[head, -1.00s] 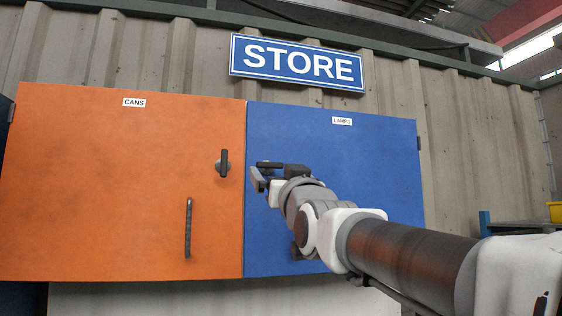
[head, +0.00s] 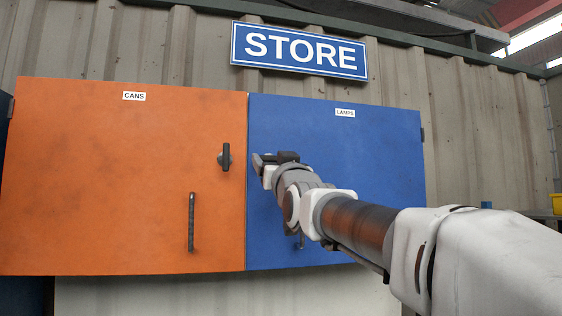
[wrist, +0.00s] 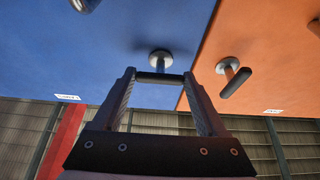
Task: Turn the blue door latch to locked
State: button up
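The blue door (head: 370,190), labelled LAMPS, appears closed. Its latch (wrist: 160,77) shows in the wrist view as a black bar on a round grey base, lying crosswise in that picture. In the head view my gripper hides most of this latch. My gripper (wrist: 160,80) is open, with its two fingers apart and the ends of the bar close to the fingertips. I cannot tell whether the fingers touch it. In the head view my gripper (head: 265,160) is at the blue door's left edge.
The orange door (head: 120,180), labelled CANS, is on the left, with its own upright black latch (head: 226,157) and a pull handle (head: 191,222). A pull handle of the blue door (wrist: 85,4) shows in the wrist view. A STORE sign (head: 299,49) hangs above.

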jog(key=c, duration=0.7)
jog(key=shift+m+p, duration=0.3)
jog(key=shift+m, duration=0.2)
jog(key=m+h+p, duration=0.1)
jog(key=m, duration=0.1)
jog(key=m+h+p, duration=0.1)
jog(key=m+p, duration=0.1)
jog(key=m+h+p, duration=0.2)
jog(key=shift+a+r+m, duration=0.15)
jog(key=shift+r+m, duration=0.2)
jog(key=shift+m, duration=0.05)
jog(key=m+h+p, duration=0.2)
jog(key=m+p, duration=0.1)
jog(key=m, duration=0.1)
jog(key=shift+a+m+p, duration=0.1)
jog(key=shift+m+p, duration=0.2)
jog(key=shift+m, duration=0.1)
jog(key=m+g+h+p, duration=0.1)
jog(key=m+p, duration=0.1)
jog(key=m+h+p, duration=0.1)
jog(key=m+p, duration=0.1)
jog(key=m, duration=0.1)
jog(key=shift+s+g, duration=0.1)
jog(key=shift+g, duration=0.3)
jog(key=shift+m+g+p, duration=0.8)
jog(key=shift+m+p, duration=0.35)
jog(key=shift+m, duration=0.95)
